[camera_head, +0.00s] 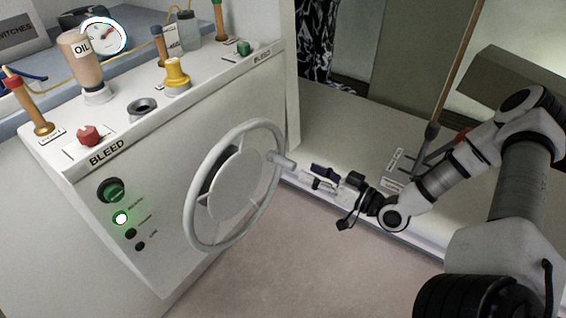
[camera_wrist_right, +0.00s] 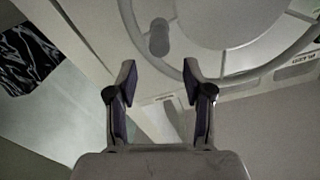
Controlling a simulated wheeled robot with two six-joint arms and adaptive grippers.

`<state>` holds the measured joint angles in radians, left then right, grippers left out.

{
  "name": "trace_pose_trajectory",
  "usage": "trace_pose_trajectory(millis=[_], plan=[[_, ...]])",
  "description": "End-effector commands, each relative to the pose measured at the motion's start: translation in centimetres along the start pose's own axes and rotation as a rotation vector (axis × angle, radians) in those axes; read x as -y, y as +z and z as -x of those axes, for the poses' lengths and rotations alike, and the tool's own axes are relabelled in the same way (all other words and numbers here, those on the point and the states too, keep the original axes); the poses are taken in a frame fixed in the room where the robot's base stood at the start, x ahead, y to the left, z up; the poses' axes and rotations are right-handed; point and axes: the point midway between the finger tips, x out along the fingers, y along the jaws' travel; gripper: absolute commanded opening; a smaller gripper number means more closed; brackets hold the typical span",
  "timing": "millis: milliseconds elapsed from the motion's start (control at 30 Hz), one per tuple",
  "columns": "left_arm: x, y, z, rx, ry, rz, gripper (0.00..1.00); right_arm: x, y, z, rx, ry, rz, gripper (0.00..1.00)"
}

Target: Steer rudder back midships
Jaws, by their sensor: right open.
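A pale grey steering wheel (camera_head: 190,222) is mounted on the front of the white console. Its handle knob (camera_head: 281,161) sticks out from the rim at the right side. My right gripper (camera_head: 318,178) is open and empty, just right of the knob and apart from it. In the right wrist view the knob (camera_wrist_right: 159,38) lies ahead of the open fingertips (camera_wrist_right: 158,82), roughly in line with the gap between them. The wheel rim (camera_wrist_right: 135,35) also shows there. A round gauge (camera_head: 105,37) stands at the back; its reading is too small to tell. My left gripper is not in view.
The console top holds an oil bottle (camera_head: 77,58), a yellow fitting (camera_head: 176,76), a red knob (camera_head: 88,135) and a green knob (camera_head: 243,47). A wooden pole (camera_head: 458,65) stands right. Floor (camera_head: 290,270) before the wheel is clear.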

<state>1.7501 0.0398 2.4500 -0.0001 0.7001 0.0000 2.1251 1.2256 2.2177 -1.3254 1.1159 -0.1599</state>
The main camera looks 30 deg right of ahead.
Motion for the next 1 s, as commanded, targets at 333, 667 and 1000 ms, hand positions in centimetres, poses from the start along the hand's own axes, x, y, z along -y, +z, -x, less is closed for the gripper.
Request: trace_pose_trajectory(millis=[333,667,1000], plan=[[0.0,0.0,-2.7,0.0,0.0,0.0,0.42,0.1,0.5,-5.2,0.009,-0.006,0.005,0.51],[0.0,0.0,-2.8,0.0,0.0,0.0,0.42,0.1,0.2,-7.5,0.006,-0.001,-0.001,0.51],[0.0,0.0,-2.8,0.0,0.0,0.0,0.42,0.1,0.2,-7.4,0.006,-0.001,0.0,0.0]])
